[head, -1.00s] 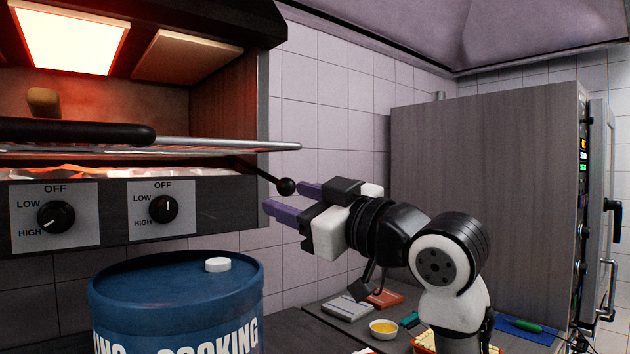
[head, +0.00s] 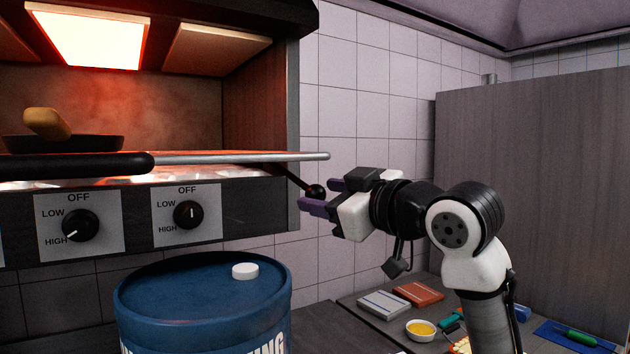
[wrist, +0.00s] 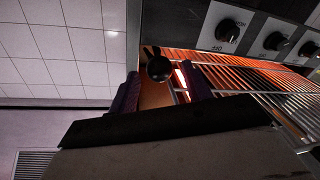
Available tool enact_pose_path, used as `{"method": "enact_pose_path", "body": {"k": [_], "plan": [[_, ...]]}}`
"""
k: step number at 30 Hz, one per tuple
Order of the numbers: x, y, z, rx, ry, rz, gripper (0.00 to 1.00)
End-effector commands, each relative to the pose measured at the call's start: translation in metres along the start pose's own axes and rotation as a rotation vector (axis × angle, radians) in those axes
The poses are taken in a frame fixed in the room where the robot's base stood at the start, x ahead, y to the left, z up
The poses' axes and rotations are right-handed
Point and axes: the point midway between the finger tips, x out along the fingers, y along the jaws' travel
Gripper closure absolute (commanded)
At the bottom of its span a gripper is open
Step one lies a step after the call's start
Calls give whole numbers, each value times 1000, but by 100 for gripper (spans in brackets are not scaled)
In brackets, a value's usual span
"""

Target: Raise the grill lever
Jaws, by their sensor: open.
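The grill lever (head: 296,178) is a thin dark rod with a round black knob (head: 316,191), sticking out of the right end of the grill and sloping down. In the wrist view the knob (wrist: 159,68) shows between the two purple fingers. My gripper (head: 322,195) is open, with a finger on either side of the knob. I cannot tell whether either finger touches it.
A blue drum (head: 200,300) with a white cap stands below the grill. A tall wooden cabinet (head: 530,180) stands behind my arm.

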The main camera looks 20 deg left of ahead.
Motion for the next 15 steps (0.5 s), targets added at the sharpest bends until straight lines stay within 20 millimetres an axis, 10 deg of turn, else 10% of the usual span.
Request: {"method": "enact_pose_path", "body": {"k": [15], "plan": [[30, 0, 1, 1, 1, 0, 51]]}}
